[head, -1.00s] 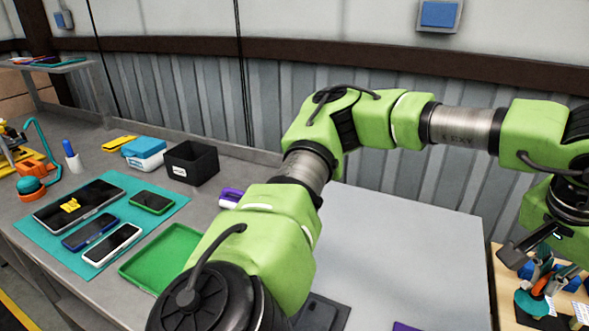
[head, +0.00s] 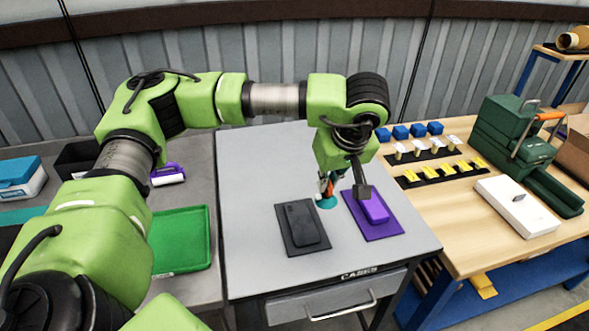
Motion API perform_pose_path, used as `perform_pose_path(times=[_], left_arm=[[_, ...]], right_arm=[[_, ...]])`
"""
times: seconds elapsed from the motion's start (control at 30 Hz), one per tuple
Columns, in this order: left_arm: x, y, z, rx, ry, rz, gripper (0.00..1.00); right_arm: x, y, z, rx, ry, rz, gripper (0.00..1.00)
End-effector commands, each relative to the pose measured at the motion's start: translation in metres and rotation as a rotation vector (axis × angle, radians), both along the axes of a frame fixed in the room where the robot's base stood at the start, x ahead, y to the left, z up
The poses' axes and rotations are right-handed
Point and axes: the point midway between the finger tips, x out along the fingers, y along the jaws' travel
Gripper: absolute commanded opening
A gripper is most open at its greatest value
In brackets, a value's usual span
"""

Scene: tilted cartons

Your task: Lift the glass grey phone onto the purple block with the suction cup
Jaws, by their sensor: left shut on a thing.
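The dark grey phone (head: 306,222) lies flat on a dark mat (head: 287,240) on the grey table. The purple block (head: 375,207) lies on a purple mat (head: 375,230) to the right of the phone. My left gripper (head: 343,187) points down between them, shut on the suction cup (head: 326,201), whose teal disc shows below the fingers. Part of the cup is hidden by the gripper. The cup appears apart from the phone, to its upper right; its height is hard to tell. A dark gripper finger overlaps the block's upper end in the picture. My right gripper is out of view.
A green tray (head: 180,240) and a purple-and-white item (head: 168,174) are on the left bench. The wooden bench (head: 465,235) holds blue blocks, yellow pieces, a white box (head: 517,207) and a green toolbox (head: 515,135). The grey table's back left (head: 255,170) is free.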

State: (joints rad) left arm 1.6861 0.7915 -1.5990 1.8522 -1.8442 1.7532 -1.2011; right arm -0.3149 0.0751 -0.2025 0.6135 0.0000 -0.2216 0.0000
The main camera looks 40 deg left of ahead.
Motion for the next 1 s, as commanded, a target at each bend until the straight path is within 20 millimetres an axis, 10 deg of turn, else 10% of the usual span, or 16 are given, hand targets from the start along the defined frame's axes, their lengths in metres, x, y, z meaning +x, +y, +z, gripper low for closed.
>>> perform_pose_path(times=[0.4,1.0], left_arm=[[-0.012,0.061,-0.031,-0.003,-0.001,0.704,0.0],[-0.013,0.063,-0.065,-0.005,-0.003,0.731,0.0]], right_arm=[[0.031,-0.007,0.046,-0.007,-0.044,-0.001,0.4],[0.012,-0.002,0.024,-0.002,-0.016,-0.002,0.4]])
